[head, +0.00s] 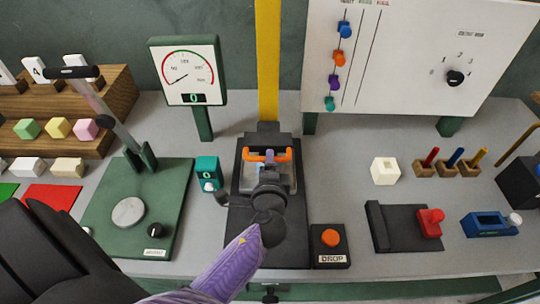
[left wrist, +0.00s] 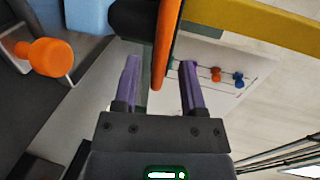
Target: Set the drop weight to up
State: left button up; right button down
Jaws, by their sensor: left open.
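The drop weight (head: 252,180) is a dark block with an orange handle (head: 282,155) at the foot of the yellow column (head: 268,60). It sits low, over the black base. My left gripper (head: 268,160) is at the handle, and its wrist hides part of the weight. In the left wrist view its two purple fingers (left wrist: 160,64) are open. An orange bar (left wrist: 163,40) on a dark part shows between them, with a gap on each side. An orange knob (left wrist: 52,57) shows at left there. My right gripper is not in view.
A black box with an orange DROP button (head: 331,238) stands right of the base. A teal block (head: 207,175) and a green lever press (head: 178,178) stand left. A gauge (head: 189,70) and white panel (head: 410,50) stand behind. A red-handled fixture (head: 430,222) lies right.

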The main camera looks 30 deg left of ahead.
aim_at(268, 147)
pick_arm(q)
jog(key=shift+x, duration=1.25)
grip_shut()
dwell(0.5)
